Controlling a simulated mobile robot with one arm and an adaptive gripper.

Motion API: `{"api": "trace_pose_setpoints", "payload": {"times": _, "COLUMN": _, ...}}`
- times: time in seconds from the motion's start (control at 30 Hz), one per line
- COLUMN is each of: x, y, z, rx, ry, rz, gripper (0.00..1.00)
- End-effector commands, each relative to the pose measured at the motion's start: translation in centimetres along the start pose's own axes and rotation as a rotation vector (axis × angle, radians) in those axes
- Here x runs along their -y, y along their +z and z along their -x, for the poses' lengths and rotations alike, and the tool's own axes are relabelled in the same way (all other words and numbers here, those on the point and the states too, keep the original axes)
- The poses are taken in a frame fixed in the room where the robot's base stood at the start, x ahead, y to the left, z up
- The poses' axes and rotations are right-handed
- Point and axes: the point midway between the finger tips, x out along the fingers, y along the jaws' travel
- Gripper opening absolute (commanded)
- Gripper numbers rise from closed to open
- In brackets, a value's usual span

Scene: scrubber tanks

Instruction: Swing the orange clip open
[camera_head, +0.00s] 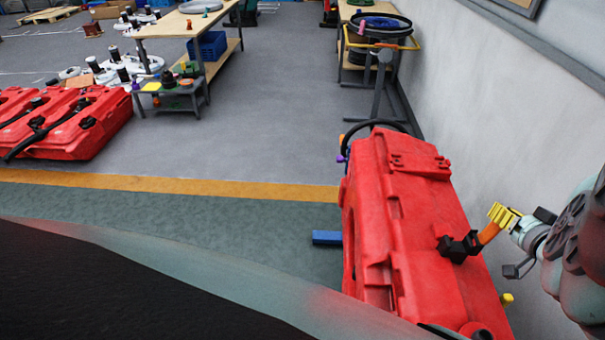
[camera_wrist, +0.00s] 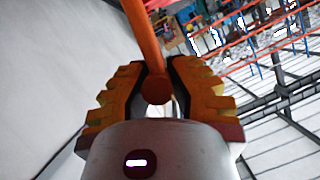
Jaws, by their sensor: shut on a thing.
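The orange clip (camera_head: 488,233) is a short bar on a black bracket (camera_head: 459,247) at the right side of the upright red tank (camera_head: 425,240). My gripper (camera_head: 504,215) reaches in from the right, its yellow fingers at the clip's outer end. In the wrist view the clip (camera_wrist: 145,40) runs from the top edge down to a rounded end between the ribbed fingers of my gripper (camera_wrist: 157,88). The gripper is shut on the clip. The contact faces are partly hidden.
A pale wall (camera_head: 525,130) stands close on the right of the tank. A hose reel stand (camera_head: 380,60) is behind it. Red tanks (camera_head: 85,130) lie at the left, near a low grey table (camera_head: 172,92). The floor between is mostly clear.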

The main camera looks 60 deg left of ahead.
Motion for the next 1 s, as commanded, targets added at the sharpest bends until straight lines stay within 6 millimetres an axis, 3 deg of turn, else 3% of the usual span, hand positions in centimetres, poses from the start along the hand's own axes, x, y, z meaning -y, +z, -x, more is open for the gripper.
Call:
{"api": "trace_pose_setpoints", "payload": {"times": 0.47, "x": 0.02, "y": 0.65, "z": -0.02, "rx": 0.014, "ry": -0.001, "rz": -0.004, "gripper": 0.0}}
{"api": "trace_pose_setpoints", "payload": {"times": 0.5, "x": 0.02, "y": 0.66, "z": -0.03, "rx": 0.014, "ry": -0.002, "rz": -0.004, "gripper": 0.21}}
{"api": "trace_pose_setpoints", "payload": {"times": 0.8, "x": -0.03, "y": 0.34, "z": -0.02, "rx": 0.007, "ry": -0.001, "rz": -0.002, "gripper": 0.52}}
{"api": "trace_pose_setpoints", "payload": {"times": 1.0, "x": -0.05, "y": 0.24, "z": -0.01, "rx": 0.005, "ry": -0.001, "rz": -0.002, "gripper": 0.52}}
